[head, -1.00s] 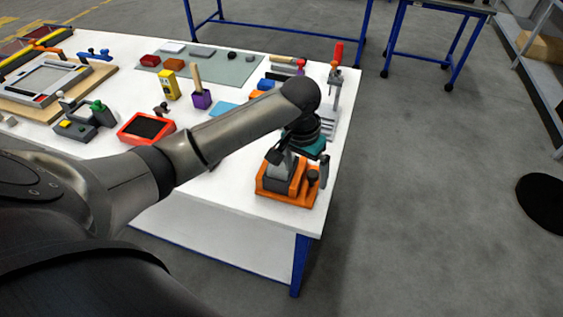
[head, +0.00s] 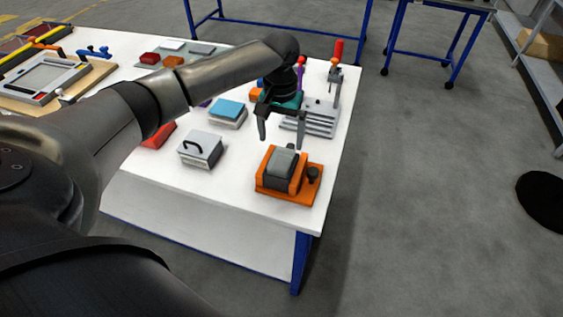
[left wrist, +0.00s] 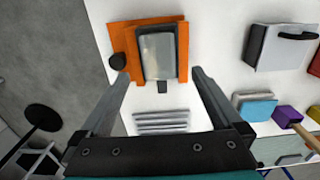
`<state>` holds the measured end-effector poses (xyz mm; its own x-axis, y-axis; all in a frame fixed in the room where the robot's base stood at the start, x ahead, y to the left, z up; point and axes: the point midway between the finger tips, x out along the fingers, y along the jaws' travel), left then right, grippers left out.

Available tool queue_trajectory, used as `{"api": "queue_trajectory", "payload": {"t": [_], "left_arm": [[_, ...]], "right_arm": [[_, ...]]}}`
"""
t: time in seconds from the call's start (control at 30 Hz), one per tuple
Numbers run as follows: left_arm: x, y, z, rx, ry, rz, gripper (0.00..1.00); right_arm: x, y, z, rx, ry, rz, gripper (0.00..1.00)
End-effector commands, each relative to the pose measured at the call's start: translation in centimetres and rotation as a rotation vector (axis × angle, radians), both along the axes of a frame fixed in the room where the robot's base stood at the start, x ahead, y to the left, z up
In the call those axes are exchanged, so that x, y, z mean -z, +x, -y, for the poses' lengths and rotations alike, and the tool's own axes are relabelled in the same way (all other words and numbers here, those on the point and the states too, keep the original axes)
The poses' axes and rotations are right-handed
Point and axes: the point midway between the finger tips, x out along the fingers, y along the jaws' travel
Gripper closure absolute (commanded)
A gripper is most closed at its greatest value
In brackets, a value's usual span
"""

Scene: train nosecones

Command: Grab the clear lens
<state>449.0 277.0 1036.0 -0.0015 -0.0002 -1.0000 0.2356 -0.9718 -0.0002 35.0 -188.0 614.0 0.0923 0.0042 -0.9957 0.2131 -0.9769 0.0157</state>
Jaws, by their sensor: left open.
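The clear lens (head: 284,161) looks like a pale grey, see-through block. It sits in an orange fixture (head: 299,196) near the table's front right corner. In the left wrist view the lens (left wrist: 158,56) lies in the orange fixture (left wrist: 183,50), between the lines of the two fingers. My left gripper (head: 281,140) is open and empty, its fingers pointing down. It hangs above and slightly behind the fixture in the head view, apart from the lens. It also shows in the left wrist view (left wrist: 160,76). My right gripper is not in view.
A black knob (head: 312,173) stands on the fixture's right side. A grey slotted block (head: 322,117) is behind it. A white box with a black handle (head: 200,149) and a blue-topped box (head: 228,112) stand to the left. The white table (head: 235,192) is clear in front of them.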

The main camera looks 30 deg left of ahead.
Motion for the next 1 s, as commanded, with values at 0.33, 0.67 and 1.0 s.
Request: {"api": "queue_trajectory", "payload": {"t": [0.33, 0.67, 1.0], "left_arm": [[3.3, -0.1, 0.2, 0.001, 0.001, -0.001, 0.00], [6.5, -0.1, 0.2, 0.000, 0.000, 0.002, 0.00], [6.5, -0.1, 0.3, 0.001, 0.000, 0.002, 0.19]], "right_arm": [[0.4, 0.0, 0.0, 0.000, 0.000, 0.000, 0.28], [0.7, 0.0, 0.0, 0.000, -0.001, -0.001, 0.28], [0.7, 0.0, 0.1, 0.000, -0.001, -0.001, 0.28]]}}
